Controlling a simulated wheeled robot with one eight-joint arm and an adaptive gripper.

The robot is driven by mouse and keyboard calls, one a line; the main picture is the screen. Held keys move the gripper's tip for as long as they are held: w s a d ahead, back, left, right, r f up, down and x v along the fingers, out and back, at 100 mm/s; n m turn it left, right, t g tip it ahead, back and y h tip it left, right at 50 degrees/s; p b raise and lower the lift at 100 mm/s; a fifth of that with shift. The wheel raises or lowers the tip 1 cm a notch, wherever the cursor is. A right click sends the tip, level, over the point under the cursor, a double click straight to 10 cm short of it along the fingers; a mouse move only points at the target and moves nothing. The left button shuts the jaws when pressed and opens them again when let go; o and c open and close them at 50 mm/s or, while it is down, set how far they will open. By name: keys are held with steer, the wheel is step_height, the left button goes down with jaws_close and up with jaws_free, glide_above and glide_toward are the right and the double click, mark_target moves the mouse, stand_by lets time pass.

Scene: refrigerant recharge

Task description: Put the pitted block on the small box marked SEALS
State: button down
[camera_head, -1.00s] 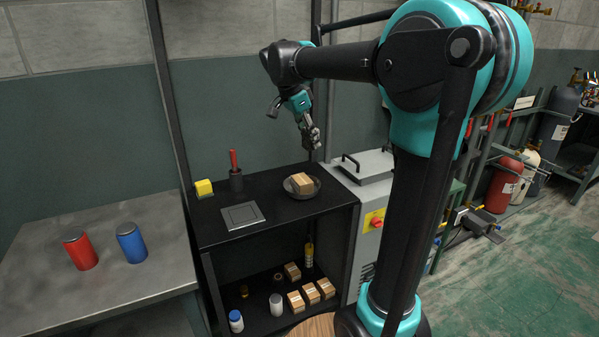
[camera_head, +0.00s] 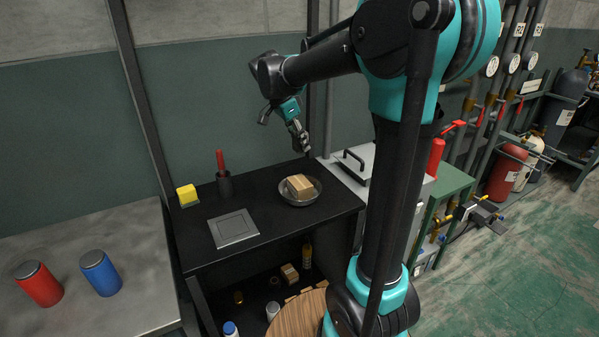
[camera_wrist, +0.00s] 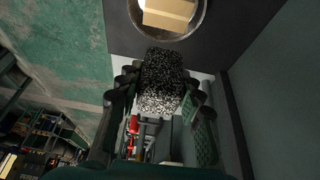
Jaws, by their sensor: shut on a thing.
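The pitted block (camera_wrist: 162,80) is a dark block with white speckles, seen in the wrist view between my fingers. My gripper (camera_wrist: 160,105) is shut on it. In the head view my gripper (camera_head: 301,143) hangs over the back right of the black bench, above and behind a bowl; I cannot make out the block there. No SEALS marking is readable. Another small box (camera_head: 289,273) is on the lower shelf.
The black bench (camera_head: 270,225) also carries a grey square plate (camera_head: 234,228), a yellow block (camera_head: 187,195) and a red-handled tool in a holder (camera_head: 224,182). Red (camera_head: 39,285) and blue (camera_head: 101,273) cans stand on the left table. A round wooden top (camera_head: 297,315) is in front.

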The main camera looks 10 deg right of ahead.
step_height(320, 180, down, 12)
steer(key=shift+r, duration=0.15)
stand_by(0.3)
steer(key=c, duration=1)
jaws_free()
steer(key=v, duration=1.2)
steer(key=shift+s, duration=0.1)
